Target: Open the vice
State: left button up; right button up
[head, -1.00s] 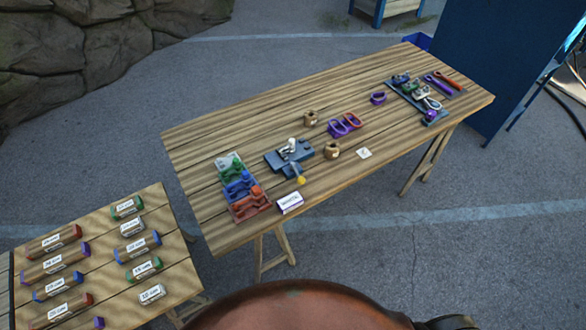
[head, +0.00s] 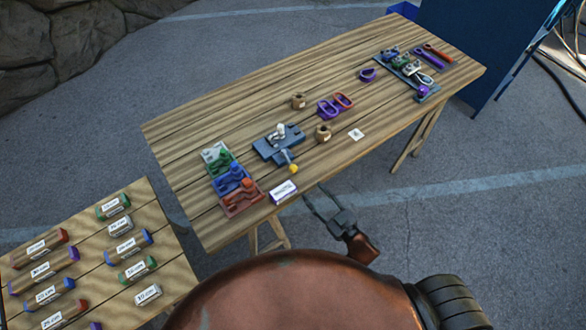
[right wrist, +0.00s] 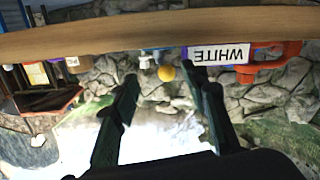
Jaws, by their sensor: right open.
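The vice (head: 270,150) is a blue-grey block on the long wooden table, with a pale piece standing at its top. A handle with a yellow ball (head: 294,168) sticks out toward the table's near edge. My right gripper (head: 316,196) is open and empty, just off that near edge, apart from the vice and to the near right of the ball. In the right wrist view the ball (right wrist: 166,73) shows between the two spread fingers, beyond their tips. The vice jaw gap is too small to read. My left gripper is not in view.
The long table (head: 200,110) carries a white card (head: 283,192) near its edge, which reads WHITE in the right wrist view. A tray (head: 240,207) of coloured parts sits left of the vice. Wooden spools (head: 323,133) stand right of it. A smaller table (head: 170,260) holds labelled cylinders.

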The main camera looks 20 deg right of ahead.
aim_at(295, 171)
jog(key=w+a+r, duration=0.1)
jog(key=w, duration=0.2)
jog(key=w+a, duration=0.2)
jog(key=w, duration=0.1)
jog(key=w+a+r, duration=0.1)
jog(key=w, duration=0.2)
jog(key=shift+w+a+r, duration=0.3)
jog(key=shift+w, duration=0.1)
jog(key=shift+w+a, duration=0.2)
jog(key=shift+w, duration=0.4)
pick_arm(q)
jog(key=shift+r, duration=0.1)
pick_arm(e)
jog(key=shift+w, duration=0.1)
jog(key=shift+c, duration=0.2)
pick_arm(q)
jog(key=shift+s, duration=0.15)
pick_arm(e)
grip_shut()
